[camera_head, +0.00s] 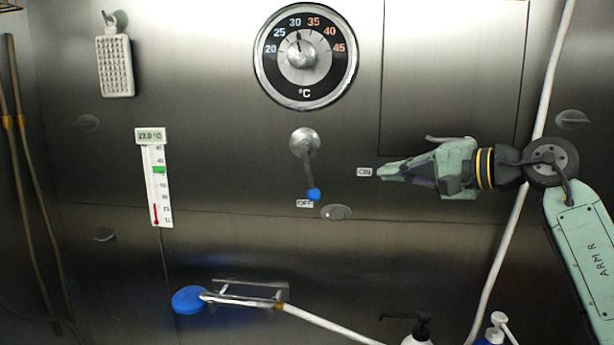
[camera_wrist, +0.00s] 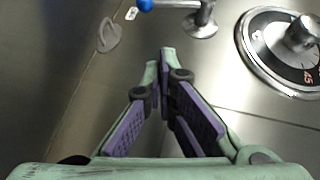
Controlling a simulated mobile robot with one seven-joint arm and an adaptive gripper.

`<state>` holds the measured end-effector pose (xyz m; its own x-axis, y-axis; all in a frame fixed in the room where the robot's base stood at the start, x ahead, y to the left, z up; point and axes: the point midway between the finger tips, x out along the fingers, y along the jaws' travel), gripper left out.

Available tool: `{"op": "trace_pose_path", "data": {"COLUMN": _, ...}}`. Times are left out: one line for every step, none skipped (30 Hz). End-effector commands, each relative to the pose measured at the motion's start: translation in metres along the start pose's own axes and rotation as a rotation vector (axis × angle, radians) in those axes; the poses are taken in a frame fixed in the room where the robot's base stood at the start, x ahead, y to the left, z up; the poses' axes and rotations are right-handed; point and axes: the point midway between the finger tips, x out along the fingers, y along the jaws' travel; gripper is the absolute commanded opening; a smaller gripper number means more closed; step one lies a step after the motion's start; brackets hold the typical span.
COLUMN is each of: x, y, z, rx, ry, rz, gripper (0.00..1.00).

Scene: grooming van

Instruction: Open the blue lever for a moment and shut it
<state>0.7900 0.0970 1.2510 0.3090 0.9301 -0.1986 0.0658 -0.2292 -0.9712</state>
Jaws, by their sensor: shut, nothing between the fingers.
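The blue lever (camera_head: 312,178) is a grey metal arm with a blue tip on a round wall mount. In the head view it hangs down from the mount, its tip at the OFF label (camera_head: 305,203). An ON label (camera_head: 364,172) is to its right. In the wrist view the lever (camera_wrist: 178,4) is at the top edge, beyond my fingertips, partly cut off. My gripper (camera_head: 384,175) is shut and empty, pointing left, its tips near the ON label and apart from the lever. It also shows in the wrist view (camera_wrist: 165,55).
A round temperature dial (camera_head: 303,55) is above the lever; its needle is near 30. A thermometer strip (camera_head: 155,180) is on the left. A blue-headed shower wand (camera_head: 190,299) rests in a holder below. Pump bottles (camera_head: 420,330) stand at the bottom edge. The wall between gripper and lever is clear.

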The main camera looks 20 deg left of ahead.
Motion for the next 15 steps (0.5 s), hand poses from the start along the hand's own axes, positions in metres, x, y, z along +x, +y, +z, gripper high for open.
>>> {"op": "trace_pose_path", "data": {"x": 0.000, "y": 0.000, "z": -0.001, "rx": 0.001, "ry": 0.003, "rz": -0.001, "gripper": 0.00}}
{"op": "trace_pose_path", "data": {"x": 0.002, "y": 0.000, "z": -0.001, "rx": 0.001, "ry": 0.004, "rz": -0.001, "gripper": 0.00}}
{"op": "trace_pose_path", "data": {"x": 0.005, "y": 0.000, "z": -0.001, "rx": 0.001, "ry": 0.003, "rz": -0.001, "gripper": 0.00}}
{"op": "trace_pose_path", "data": {"x": 0.008, "y": 0.000, "z": -0.001, "rx": 0.001, "ry": 0.002, "rz": 0.000, "gripper": 0.00}}
{"op": "trace_pose_path", "data": {"x": 0.012, "y": 0.000, "z": -0.001, "rx": 0.001, "ry": 0.002, "rz": 0.000, "gripper": 0.00}}
{"op": "trace_pose_path", "data": {"x": 0.019, "y": 0.000, "z": 0.000, "rx": 0.001, "ry": 0.001, "rz": -0.001, "gripper": 0.00}}
{"op": "trace_pose_path", "data": {"x": 0.025, "y": -0.001, "z": 0.000, "rx": 0.000, "ry": 0.000, "rz": -0.002, "gripper": 0.00}}
{"op": "trace_pose_path", "data": {"x": 0.031, "y": -0.001, "z": 0.000, "rx": 0.000, "ry": -0.001, "rz": -0.001, "gripper": 0.00}}
{"op": "trace_pose_path", "data": {"x": 0.039, "y": -0.001, "z": 0.000, "rx": 0.000, "ry": 0.000, "rz": 0.000, "gripper": 0.00}}
{"op": "trace_pose_path", "data": {"x": 0.046, "y": -0.001, "z": 0.000, "rx": 0.000, "ry": 0.000, "rz": -0.001, "gripper": 0.00}}
{"op": "trace_pose_path", "data": {"x": 0.052, "y": -0.001, "z": 0.000, "rx": -0.001, "ry": -0.001, "rz": -0.001, "gripper": 0.00}}
{"op": "trace_pose_path", "data": {"x": 0.061, "y": -0.001, "z": 0.000, "rx": 0.000, "ry": -0.001, "rz": -0.001, "gripper": 0.00}}
{"op": "trace_pose_path", "data": {"x": 0.068, "y": -0.001, "z": 0.000, "rx": 0.000, "ry": -0.001, "rz": -0.001, "gripper": 0.00}}
{"op": "trace_pose_path", "data": {"x": 0.075, "y": -0.002, "z": 0.000, "rx": 0.000, "ry": -0.001, "rz": -0.001, "gripper": 0.00}}
{"op": "trace_pose_path", "data": {"x": 0.083, "y": -0.002, "z": 0.000, "rx": 0.000, "ry": 0.000, "rz": -0.002, "gripper": 0.00}}
